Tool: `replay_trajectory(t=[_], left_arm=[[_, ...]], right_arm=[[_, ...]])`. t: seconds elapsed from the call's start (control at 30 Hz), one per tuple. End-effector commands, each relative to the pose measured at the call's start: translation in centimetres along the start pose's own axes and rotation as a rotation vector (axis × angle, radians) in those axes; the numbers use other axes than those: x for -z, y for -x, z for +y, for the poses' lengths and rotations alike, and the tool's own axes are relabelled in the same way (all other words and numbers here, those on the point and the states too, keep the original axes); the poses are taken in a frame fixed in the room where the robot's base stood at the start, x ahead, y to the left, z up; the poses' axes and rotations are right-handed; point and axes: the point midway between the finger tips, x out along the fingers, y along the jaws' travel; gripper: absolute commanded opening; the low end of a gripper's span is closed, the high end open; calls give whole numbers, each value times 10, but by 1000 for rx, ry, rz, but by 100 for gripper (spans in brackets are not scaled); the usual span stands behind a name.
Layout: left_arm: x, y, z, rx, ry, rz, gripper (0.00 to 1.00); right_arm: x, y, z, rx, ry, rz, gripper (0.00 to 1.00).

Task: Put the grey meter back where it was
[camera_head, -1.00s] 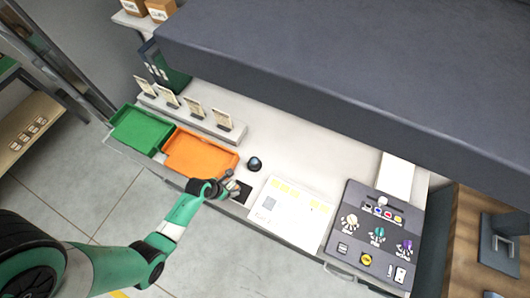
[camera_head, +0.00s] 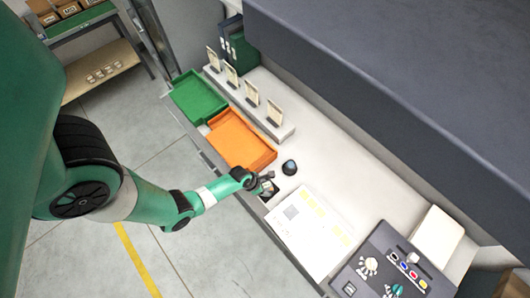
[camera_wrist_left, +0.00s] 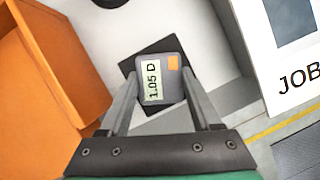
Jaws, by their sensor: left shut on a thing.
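The grey meter (camera_wrist_left: 173,92) has a pale display reading "1.05 D" and an orange patch, and shows clearly in the left wrist view. My left gripper (camera_head: 265,181) is shut on it, with one finger on each side. The meter is over a dark square pad (camera_wrist_left: 128,66), turned slightly relative to it. I cannot tell whether it touches the pad. In the head view the gripper partly hides the pad and the meter is too small to make out well. My right gripper is not in view.
An orange tray (camera_head: 236,140) and a green tray (camera_head: 198,97) lie left of the pad. A dark round object (camera_head: 289,167) stands just behind it. A white printed sheet (camera_head: 305,235) and a dark control panel (camera_head: 375,258) lie to the right. A grey overhead body (camera_head: 400,90) hangs above the bench.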

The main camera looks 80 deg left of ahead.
Motion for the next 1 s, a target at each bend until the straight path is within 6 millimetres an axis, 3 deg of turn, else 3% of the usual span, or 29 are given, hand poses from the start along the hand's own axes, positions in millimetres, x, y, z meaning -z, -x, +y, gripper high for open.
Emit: replay_trajectory(t=[0.3,0.33,0.5,0.8,1.0], left_arm=[[1,-3,0,-1,0,-1,4],[1,-3,0,0,-1,-1,66],[1,-2,0,0,-1,-1,94],[-1,1,0,-1,-1,-1,94],[-2,32,0,-2,0,-3,94]], right_arm=[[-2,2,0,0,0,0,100],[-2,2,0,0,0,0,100],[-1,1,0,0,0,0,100],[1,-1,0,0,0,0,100],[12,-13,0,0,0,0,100]])
